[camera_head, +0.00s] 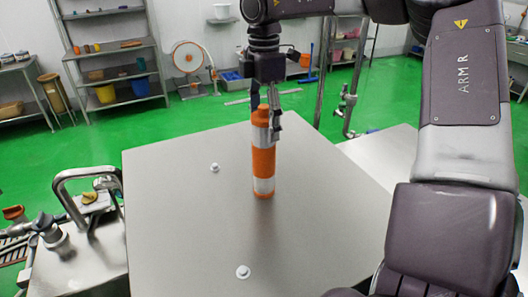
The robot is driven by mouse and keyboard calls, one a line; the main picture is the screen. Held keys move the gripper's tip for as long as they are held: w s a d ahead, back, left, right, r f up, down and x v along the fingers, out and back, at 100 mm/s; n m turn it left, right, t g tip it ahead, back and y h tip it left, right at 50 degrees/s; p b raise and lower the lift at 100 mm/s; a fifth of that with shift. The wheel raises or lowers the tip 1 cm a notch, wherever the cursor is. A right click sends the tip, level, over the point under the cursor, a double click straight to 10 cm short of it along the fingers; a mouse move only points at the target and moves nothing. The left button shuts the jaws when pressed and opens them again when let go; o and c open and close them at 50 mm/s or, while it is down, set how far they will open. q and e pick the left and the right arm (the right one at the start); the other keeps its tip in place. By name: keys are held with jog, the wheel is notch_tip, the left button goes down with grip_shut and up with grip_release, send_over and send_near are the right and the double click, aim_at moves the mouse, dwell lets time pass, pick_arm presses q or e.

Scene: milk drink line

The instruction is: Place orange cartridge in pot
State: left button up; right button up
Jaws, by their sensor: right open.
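The orange cartridge (263,160), a cylinder with orange and white bands, stands upright on a grey metal table top (190,225). My right gripper (266,112) points down at the cartridge's upper end. It is open, with one finger at each side of the cartridge top; I cannot tell whether either finger touches it. My left gripper is out of view. I cannot make out a pot for certain.
Two small white knobs (243,272) stick up from the table. A metal bracket-like fitting (85,183) stands at the left edge. Shelves (110,60) and a round fan-like item (190,58) stand at the back. Most of the table top is clear.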

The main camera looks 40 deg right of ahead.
aim_at(263, 152)
jog(key=shift+f+p, duration=0.45)
jog(key=shift+f, duration=1.05)
jog(key=shift+c, duration=0.5)
jog(key=shift+r, duration=0.1)
jog(key=c, duration=1.6)
